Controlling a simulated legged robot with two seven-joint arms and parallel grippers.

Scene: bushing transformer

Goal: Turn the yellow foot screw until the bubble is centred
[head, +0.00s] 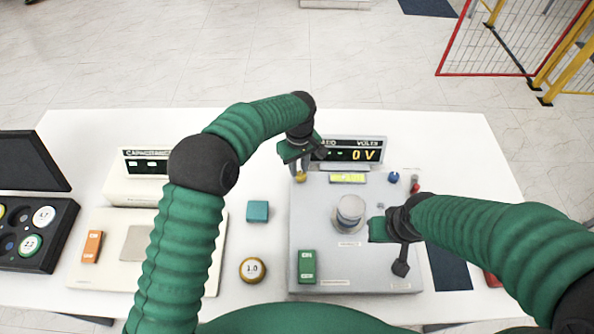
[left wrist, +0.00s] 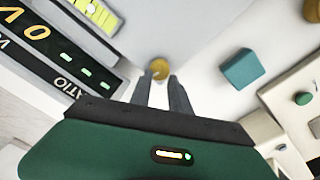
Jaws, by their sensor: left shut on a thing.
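The yellow foot screw (head: 300,177) is at the back left corner of the grey instrument panel (head: 325,270). My left gripper (head: 299,168) is over it, and the left wrist view shows the screw's round yellow head (left wrist: 159,68) at the fingertips. The left gripper is shut on the screw.
A silver cylinder (head: 350,212) stands mid-panel. Behind the panel, a display (head: 352,152) reads 0 V. A teal block (head: 258,211) and yellow-rimmed weight (head: 252,270) lie left.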

